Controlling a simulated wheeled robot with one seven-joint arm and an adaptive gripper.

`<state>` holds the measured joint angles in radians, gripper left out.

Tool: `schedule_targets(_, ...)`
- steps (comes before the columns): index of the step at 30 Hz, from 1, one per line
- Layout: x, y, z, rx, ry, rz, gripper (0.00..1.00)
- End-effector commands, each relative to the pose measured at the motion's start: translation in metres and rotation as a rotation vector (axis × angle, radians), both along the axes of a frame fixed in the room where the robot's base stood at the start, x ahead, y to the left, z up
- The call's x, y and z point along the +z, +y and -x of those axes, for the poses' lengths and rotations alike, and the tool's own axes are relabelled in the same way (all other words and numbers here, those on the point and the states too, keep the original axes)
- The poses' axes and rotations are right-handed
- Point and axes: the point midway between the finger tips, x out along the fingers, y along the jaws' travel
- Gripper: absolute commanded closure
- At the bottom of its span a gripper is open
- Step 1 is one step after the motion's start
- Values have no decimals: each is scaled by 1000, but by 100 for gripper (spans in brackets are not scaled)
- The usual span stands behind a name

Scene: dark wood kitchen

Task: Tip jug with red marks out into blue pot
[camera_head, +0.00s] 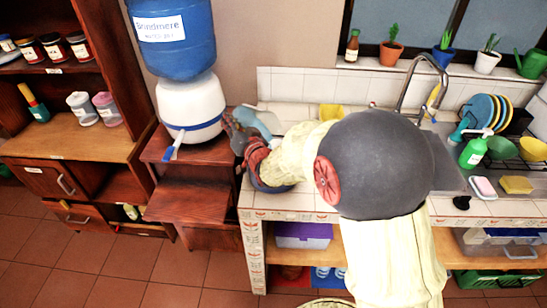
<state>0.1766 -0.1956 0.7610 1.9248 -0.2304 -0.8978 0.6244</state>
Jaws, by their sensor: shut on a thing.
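My gripper (240,132) is at the left end of the tiled counter, beside the water dispenser, and is seen partly behind my own arm. It is shut on a pale blue-grey jug (258,118), which looks tilted. Its red marks cannot be made out at this size. A dark blue rounded vessel, seemingly the blue pot (270,188), stands on the counter just below my gripper, and my arm covers most of it. I cannot tell whether the jug's mouth is over it or whether anything is flowing.
A water dispenser with a blue bottle (178,38) stands close left on a wooden stand (190,152). A yellow cup (331,112) is behind my arm. A small blue plant pot (443,56) is on the windowsill. The sink, dishes and green bottle (474,152) are right.

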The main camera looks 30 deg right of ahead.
Motion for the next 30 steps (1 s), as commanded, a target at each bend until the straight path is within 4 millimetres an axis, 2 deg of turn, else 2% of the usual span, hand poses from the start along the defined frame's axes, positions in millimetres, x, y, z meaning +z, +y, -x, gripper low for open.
schedule_targets(30, 1, -1, 9, 2, -56, -7, 100)
